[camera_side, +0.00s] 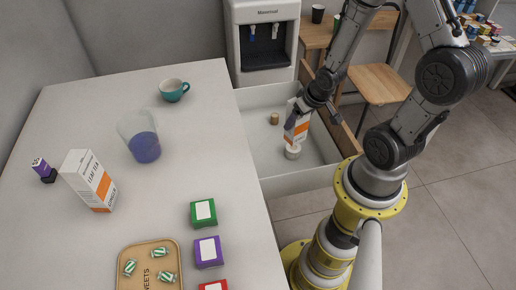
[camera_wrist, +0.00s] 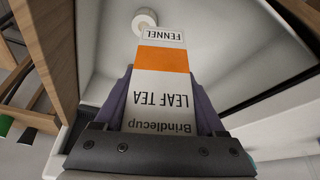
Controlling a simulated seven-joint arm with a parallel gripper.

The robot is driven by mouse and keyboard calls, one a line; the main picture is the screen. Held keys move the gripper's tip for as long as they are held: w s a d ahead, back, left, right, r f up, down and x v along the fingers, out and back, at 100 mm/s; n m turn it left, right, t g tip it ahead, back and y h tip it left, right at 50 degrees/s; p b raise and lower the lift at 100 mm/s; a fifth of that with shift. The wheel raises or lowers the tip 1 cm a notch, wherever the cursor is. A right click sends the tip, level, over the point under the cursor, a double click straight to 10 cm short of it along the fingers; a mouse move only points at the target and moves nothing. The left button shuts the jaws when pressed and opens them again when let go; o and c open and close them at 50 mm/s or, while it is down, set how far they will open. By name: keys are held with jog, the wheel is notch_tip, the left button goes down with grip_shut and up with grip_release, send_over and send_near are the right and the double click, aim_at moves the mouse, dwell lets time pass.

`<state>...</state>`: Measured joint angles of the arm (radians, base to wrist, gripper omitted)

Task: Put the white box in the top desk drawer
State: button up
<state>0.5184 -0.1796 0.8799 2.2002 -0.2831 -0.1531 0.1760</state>
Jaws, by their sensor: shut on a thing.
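A white box (camera_side: 297,128) with an orange band is held upright, slightly tilted, within the open drawer (camera_side: 262,165). My gripper (camera_side: 308,104) is shut on its upper part. In the wrist view the box (camera_wrist: 163,85) sits between both fingers of my gripper (camera_wrist: 162,92), its "Leaf Tea" and "Fennel" print upside down. The drawer's pale floor (camera_wrist: 205,35) shows beyond the box. I cannot tell whether the box's lower end touches the floor. A similar white and orange box (camera_side: 88,180) stands on the desk at the left.
A round white-and-tan object (camera_side: 292,152) lies in the drawer close to the box, and a small tan cylinder (camera_side: 274,118) lies farther back. A water dispenser (camera_side: 263,62) stands behind.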

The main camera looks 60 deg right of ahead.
jog(key=shift+s+f, duration=0.15)
jog(key=shift+f, duration=0.35)
jog(key=shift+w+d+f, duration=1.3)
jog(key=shift+w+f, duration=0.9)
jog(key=shift+f, duration=0.15)
jog(key=shift+w+d+f, duration=1.05)
jog(key=shift+w+f, duration=0.9)
jog(key=shift+f, duration=0.2)
jog(key=shift+w+d+f, duration=1.05)
jog(key=shift+w+f, duration=0.9)
jog(key=shift+f, duration=0.15)
jog(key=shift+f, duration=0.15)
jog(key=o, duration=1.4)
